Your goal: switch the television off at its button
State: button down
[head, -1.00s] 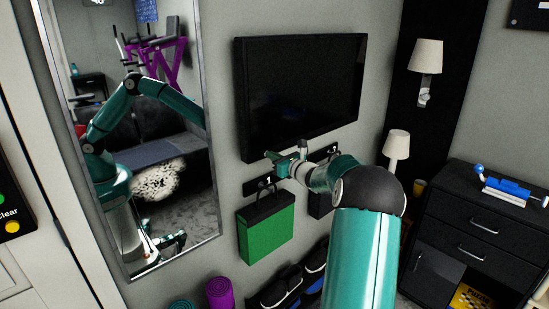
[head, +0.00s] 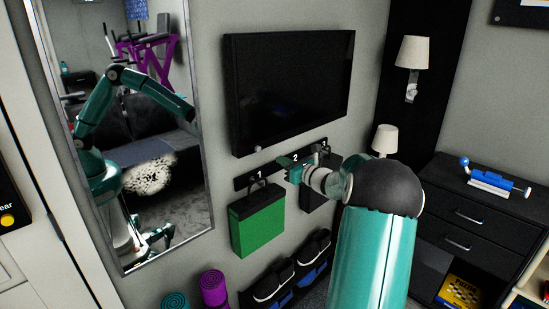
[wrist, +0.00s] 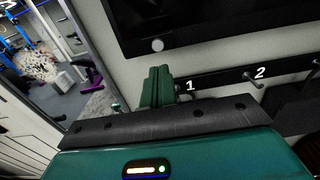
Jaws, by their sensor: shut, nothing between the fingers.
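The television (head: 290,90) hangs on the grey wall with a dark screen that carries only faint reflections. Its small round pale button (head: 258,148) sits at the lower left of its bottom edge. The button also shows in the wrist view (wrist: 157,45), just beyond the fingertips. My gripper (head: 283,160) is shut and empty, below and to the right of the button in the head view, with a visible gap. In the wrist view its closed green fingers (wrist: 157,84) point toward the button and the television's lower edge (wrist: 200,38). I see no contact.
A black hook rail (head: 243,181) with numbered hooks runs just under the television. A green bag (head: 257,222) hangs from it, and a dark bag (head: 312,196) hangs partly behind my arm. A tall mirror (head: 190,215) stands left; a black drawer unit (head: 460,200) stands right.

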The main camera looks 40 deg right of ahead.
jog(key=shift+s+d, duration=0.15)
jog(key=shift+s, duration=1.6)
jog(key=shift+s+r, duration=0.1)
jog(key=s+a+r+n+g+y, duration=0.1)
jog(key=s+a+n+g+y, duration=0.15)
jog(key=a+n+g, duration=0.95)
jog(key=s+a+r+n+t+y, duration=0.1)
jog(key=a+r+n+t+y, duration=0.25)
jog(key=a, duration=1.85)
jog(key=s+a+f+n+g+h, duration=0.3)
jog(key=s+a+n+g, duration=0.1)
jog(key=s+a+n, duration=0.65)
jog(key=s+n+h, duration=0.3)
jog(key=s+n, duration=0.6)
jog(key=s, duration=0.2)
jog(key=shift+s+a+f+n+h, duration=0.2)
jog(key=shift+s+f+n+h, duration=0.05)
jog(key=shift+f+n+h, duration=0.1)
